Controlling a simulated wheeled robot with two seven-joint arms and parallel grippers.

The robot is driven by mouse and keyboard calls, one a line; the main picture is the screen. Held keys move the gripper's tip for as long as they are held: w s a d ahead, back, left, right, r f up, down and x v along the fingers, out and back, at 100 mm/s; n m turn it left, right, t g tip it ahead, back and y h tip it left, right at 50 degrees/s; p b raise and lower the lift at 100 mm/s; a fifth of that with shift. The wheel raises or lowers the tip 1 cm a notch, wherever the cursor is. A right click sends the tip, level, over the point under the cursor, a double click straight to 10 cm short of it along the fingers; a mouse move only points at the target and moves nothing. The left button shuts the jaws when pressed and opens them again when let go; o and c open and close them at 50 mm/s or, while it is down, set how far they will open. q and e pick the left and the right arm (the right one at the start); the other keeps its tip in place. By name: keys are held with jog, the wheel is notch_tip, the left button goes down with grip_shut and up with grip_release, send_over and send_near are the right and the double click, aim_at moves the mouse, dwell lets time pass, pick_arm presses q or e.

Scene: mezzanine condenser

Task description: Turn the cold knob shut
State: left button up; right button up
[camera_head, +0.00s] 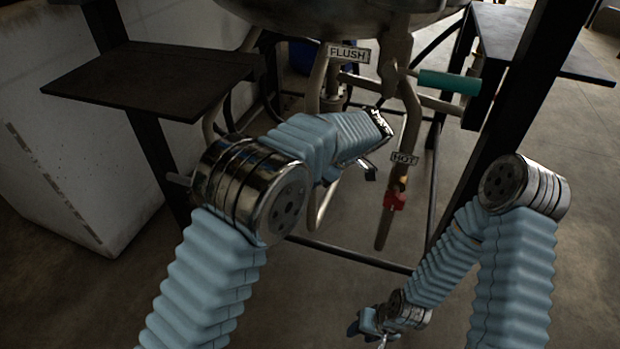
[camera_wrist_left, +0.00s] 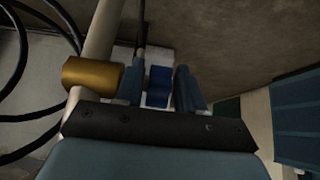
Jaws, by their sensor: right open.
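A blue knob (camera_wrist_left: 158,84) shows in the left wrist view, beside a brass fitting (camera_wrist_left: 92,74) on a pale pipe; by its colour it looks like the cold knob. My left gripper (camera_wrist_left: 160,88) has one finger on each side of it, with narrow gaps showing, so it looks open around the knob. In the head view my left arm hides the knob, and the left gripper (camera_head: 371,172) shows only in part. My right gripper (camera_head: 378,341) is low at the bottom edge, open, and far from the pipes.
A red knob (camera_head: 394,201) sits under a HOT label (camera_head: 404,158), right of my left gripper. A teal lever (camera_head: 449,82) juts right near the FLUSH label (camera_head: 348,54). Dark frame legs and a dark shelf (camera_head: 150,80) flank the pipes. Black hoses (camera_wrist_left: 35,90) lie left in the wrist view.

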pick_arm(q)
jog(key=shift+o, duration=0.8)
jog(key=v, duration=0.7)
jog(key=shift+d+r+p, duration=0.15)
jog(key=shift+r+p, duration=0.05)
jog(key=shift+p, duration=0.15)
